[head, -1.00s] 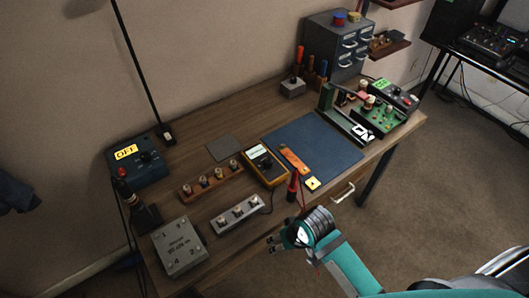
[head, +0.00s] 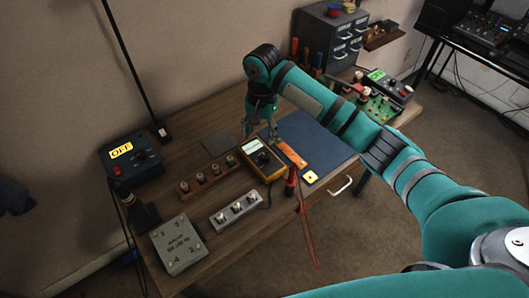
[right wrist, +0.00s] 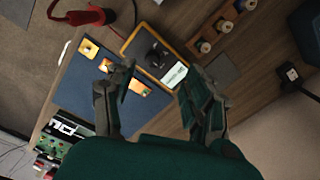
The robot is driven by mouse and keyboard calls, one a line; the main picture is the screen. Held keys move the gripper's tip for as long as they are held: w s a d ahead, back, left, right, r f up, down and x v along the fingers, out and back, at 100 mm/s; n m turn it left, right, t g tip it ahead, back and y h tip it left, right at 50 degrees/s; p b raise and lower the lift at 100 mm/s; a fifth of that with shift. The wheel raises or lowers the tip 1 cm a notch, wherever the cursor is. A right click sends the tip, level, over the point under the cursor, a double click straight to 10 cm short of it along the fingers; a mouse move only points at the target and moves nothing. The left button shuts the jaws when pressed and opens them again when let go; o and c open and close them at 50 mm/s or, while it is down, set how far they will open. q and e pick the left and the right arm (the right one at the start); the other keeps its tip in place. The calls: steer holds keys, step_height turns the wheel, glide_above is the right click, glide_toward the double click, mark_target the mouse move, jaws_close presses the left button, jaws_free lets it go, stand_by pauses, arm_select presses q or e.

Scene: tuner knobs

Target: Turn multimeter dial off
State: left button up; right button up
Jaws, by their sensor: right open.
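The yellow multimeter (head: 277,174) lies flat on the wooden desk at the left edge of the blue mat, its display lit. Its dark round dial (head: 263,158) faces up; I cannot read its setting. My right gripper (head: 258,136) is open and empty, pointing down above the far end of the multimeter. In the right wrist view the open fingers (right wrist: 153,74) are on either side of the multimeter (right wrist: 134,42), and its black dial (right wrist: 155,58) shows between them. The fingers look apart from the dial. My left gripper is not in view.
A wooden block with knobs (head: 211,181) and a grey knob strip (head: 236,210) stand left of the multimeter. The blue mat (head: 325,150) holds an orange strip (head: 291,154). A box reading OFF (head: 132,162) is far left.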

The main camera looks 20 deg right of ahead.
step_height(320, 180, up, 4)
steer(key=m, duration=0.2)
glide_above(265, 155)
step_height(265, 155, down, 17)
steer(key=shift+f+p, duration=0.1)
steer(key=shift+p, duration=1.05)
jaws_close()
